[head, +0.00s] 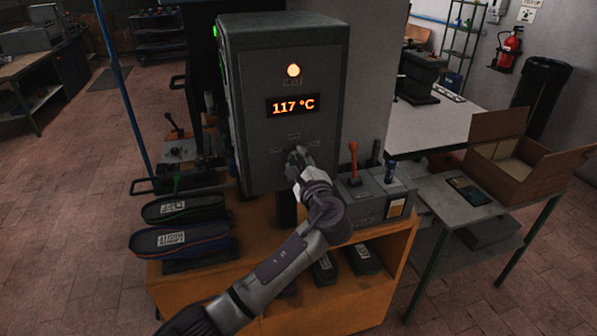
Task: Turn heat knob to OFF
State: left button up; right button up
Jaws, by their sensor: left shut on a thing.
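The heat knob (299,151) sits low on the front of the grey control box (251,130), with small labels around it that I cannot read. My left gripper (298,158) is shut on the knob and hides most of it, so I cannot tell which way it points. The display (292,106) above it reads 117 °C in orange. A round orange lamp (293,70) above the display is lit. My right gripper is not in view.
Two labelled shoe-shaped pieces (166,240) lie left of the box on the orange bench (375,290). A grey unit with an orange-handled lever (353,160) stands close on the right. Further right, a table holds an open cardboard box (550,180).

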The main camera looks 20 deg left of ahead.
pick_arm(q)
jog(key=n+b, duration=0.4)
jog(key=shift+f+b, duration=0.25)
jog(key=shift+b, duration=0.15)
jog(key=shift+r+n+b, duration=0.2)
jog(key=shift+n+b, duration=1.1)
jog(key=shift+n, duration=0.2)
jog(key=o, duration=1.1)
jog(key=shift+r, duration=0.1)
jog(key=shift+o, duration=0.2)
jog(key=v, duration=0.7)
jog(key=shift+s+d, duration=0.2)
